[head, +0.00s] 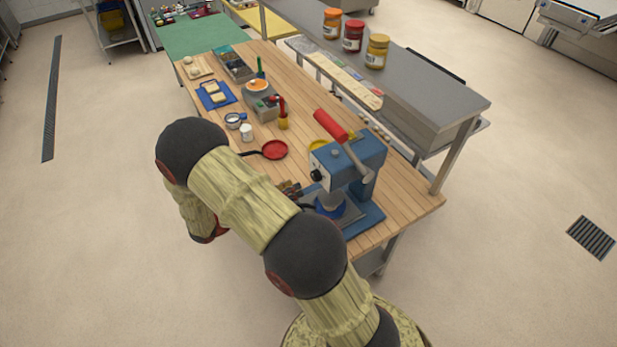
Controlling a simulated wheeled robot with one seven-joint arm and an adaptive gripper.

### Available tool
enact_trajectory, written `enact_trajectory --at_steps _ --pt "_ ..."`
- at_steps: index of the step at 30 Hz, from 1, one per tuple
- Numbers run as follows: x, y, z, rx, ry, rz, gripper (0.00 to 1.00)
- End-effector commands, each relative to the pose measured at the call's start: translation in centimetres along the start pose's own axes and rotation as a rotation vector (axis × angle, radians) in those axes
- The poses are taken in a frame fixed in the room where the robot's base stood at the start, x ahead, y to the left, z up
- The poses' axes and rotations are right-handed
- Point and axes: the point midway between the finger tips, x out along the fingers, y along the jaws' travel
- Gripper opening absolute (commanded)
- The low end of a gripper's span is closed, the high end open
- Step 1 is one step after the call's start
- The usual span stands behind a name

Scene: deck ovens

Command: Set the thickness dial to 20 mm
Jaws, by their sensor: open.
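The dial's scale and setting are too small to read. My gripper (299,189) is open, just left of and slightly below the dial, pointing towards the press. It is small and partly hidden behind my arm, and I cannot tell whether it touches the dial.
A steel counter (425,97) with several jars stands behind. My arm covers the table's near left edge.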

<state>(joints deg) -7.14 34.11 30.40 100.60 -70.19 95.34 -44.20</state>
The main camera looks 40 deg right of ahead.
Motion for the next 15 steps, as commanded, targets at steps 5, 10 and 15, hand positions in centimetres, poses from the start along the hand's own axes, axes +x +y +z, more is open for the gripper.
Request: enact_trajectory --at_steps 5,10,15 --pt "2.7 -0.2 0.0 0.001 0.004 -0.004 0.48" --pt "5.2 -0.1 0.0 0.003 0.005 -0.003 0.48" --pt "6.7 -0.1 0.0 0.003 0.004 -0.002 0.48"
